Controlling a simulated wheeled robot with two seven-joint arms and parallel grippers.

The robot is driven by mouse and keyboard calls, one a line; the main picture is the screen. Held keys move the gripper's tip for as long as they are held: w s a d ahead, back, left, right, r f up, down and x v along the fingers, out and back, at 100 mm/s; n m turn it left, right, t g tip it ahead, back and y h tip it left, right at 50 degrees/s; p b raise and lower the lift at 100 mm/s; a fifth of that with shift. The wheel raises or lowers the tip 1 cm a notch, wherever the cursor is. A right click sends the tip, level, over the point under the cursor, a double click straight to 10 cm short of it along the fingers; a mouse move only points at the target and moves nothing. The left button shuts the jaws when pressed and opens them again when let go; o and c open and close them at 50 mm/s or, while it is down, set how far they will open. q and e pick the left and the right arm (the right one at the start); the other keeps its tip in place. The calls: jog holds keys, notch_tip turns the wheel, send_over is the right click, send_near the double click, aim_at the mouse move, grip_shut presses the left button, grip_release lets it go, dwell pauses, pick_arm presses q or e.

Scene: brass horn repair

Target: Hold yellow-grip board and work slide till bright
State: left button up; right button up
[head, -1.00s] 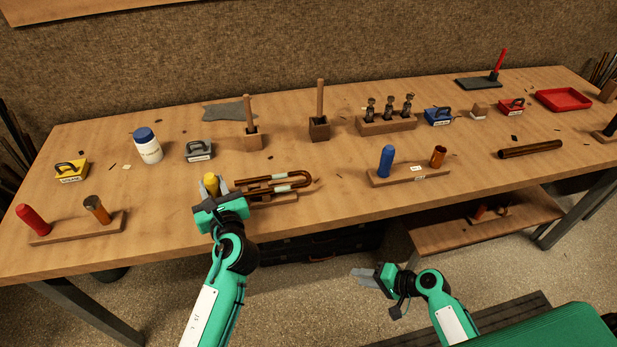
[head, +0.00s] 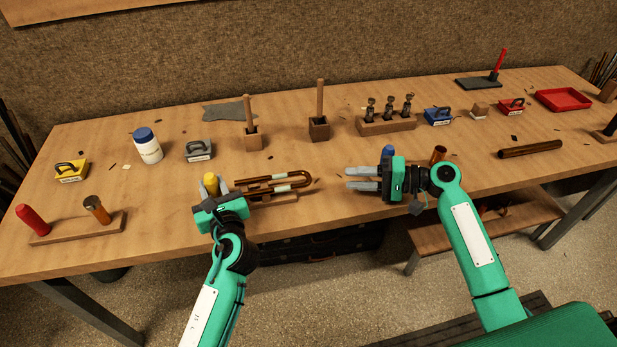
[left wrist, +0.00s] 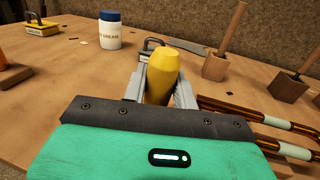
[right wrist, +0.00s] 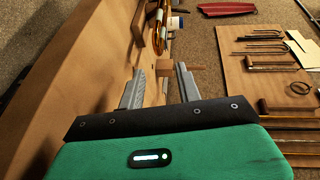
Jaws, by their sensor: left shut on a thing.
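The yellow grip (head: 210,181) stands at the left end of a low wooden board (head: 284,198) near the bench's front edge. My left gripper (head: 213,186) is shut on the yellow grip; the left wrist view shows a finger on each side of it (left wrist: 160,76). The U-shaped slide (head: 291,175) lies along the board with its bend to the right. It is brown copper with pale bands, and its tubes also show in the left wrist view (left wrist: 240,108). My right gripper (head: 347,178) is open and empty, its fingers pointing left, right of the bend and apart from it.
Behind my right gripper is a board with a blue grip (head: 388,152) and a copper piece (head: 438,153). A red-grip board (head: 75,229) lies at left. Wooden holders (head: 253,140), a white jar (head: 148,148) and handled blocks (head: 199,150) stand further back.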

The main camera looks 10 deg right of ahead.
aim_at(308, 176)
jog(key=shift+w+a+f, duration=0.25)
jog(key=shift+w+a, duration=0.1)
jog(key=shift+w, duration=0.05)
jog(key=x, duration=1.1)
jog(key=shift+f, duration=0.25)
jog(key=shift+a, duration=0.1)
grip_shut()
